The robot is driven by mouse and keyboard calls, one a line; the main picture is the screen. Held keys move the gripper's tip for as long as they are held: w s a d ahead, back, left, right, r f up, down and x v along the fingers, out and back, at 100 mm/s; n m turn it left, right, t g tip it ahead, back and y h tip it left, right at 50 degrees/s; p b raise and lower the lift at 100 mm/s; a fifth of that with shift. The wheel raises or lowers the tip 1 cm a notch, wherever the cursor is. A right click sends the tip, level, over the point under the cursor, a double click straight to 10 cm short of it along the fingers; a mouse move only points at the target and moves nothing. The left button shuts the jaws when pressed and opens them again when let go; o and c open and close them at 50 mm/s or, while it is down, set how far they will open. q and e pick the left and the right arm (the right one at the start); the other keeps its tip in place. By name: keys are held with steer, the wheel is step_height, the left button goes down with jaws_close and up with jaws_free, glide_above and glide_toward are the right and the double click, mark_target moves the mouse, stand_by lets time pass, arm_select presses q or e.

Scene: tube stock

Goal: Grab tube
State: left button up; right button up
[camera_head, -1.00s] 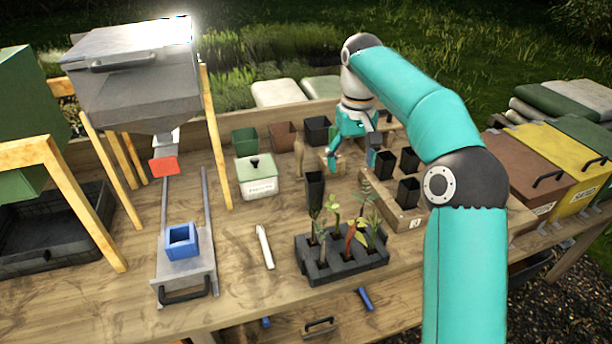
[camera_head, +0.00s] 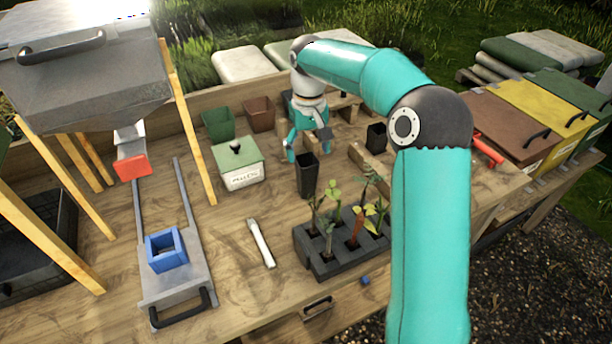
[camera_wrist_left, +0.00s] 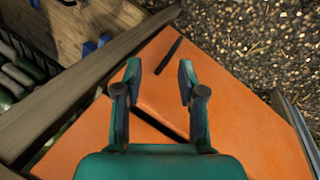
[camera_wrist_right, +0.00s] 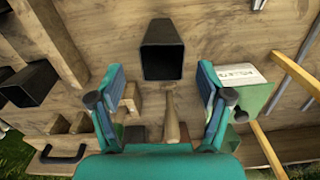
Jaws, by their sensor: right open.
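A tall black square tube (camera_head: 307,177) stands upright on the bench, just behind the dark seedling tray (camera_head: 325,262). My right gripper (camera_head: 309,148) is just behind it and low over the bench in the head view. In the right wrist view the right gripper (camera_wrist_right: 160,84) is open and empty. The tube (camera_wrist_right: 162,52) lies ahead of the gap between its fingers, its dark mouth showing. Whether a finger touches it, I cannot tell. My left gripper (camera_wrist_left: 160,80) is open and empty above an orange surface (camera_wrist_left: 230,125), and is outside the head view.
A green-lidded box (camera_head: 238,168) stands left of the tube, with green (camera_head: 218,124) and brown (camera_head: 259,114) pots behind. A wooden-handled tool (camera_wrist_right: 172,118) lies between the right fingers in the wrist view. Another black pot (camera_head: 376,137) stands right. A white tool (camera_head: 261,243) lies left of the tray.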

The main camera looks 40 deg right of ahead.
mark_target(307, 172)
step_height(307, 172, down, 2)
steer(key=shift+s+f, duration=0.1)
steer(key=shift+f, duration=0.1)
steer(key=shift+w+f+p, duration=0.15)
steer(key=shift+f+p, duration=0.15)
steer(key=shift+f, duration=1)
steer(key=shift+w+f+p, duration=0.15)
steer(key=shift+f+p, duration=0.1)
steer(key=shift+f, duration=1.05)
steer(key=c, duration=1)
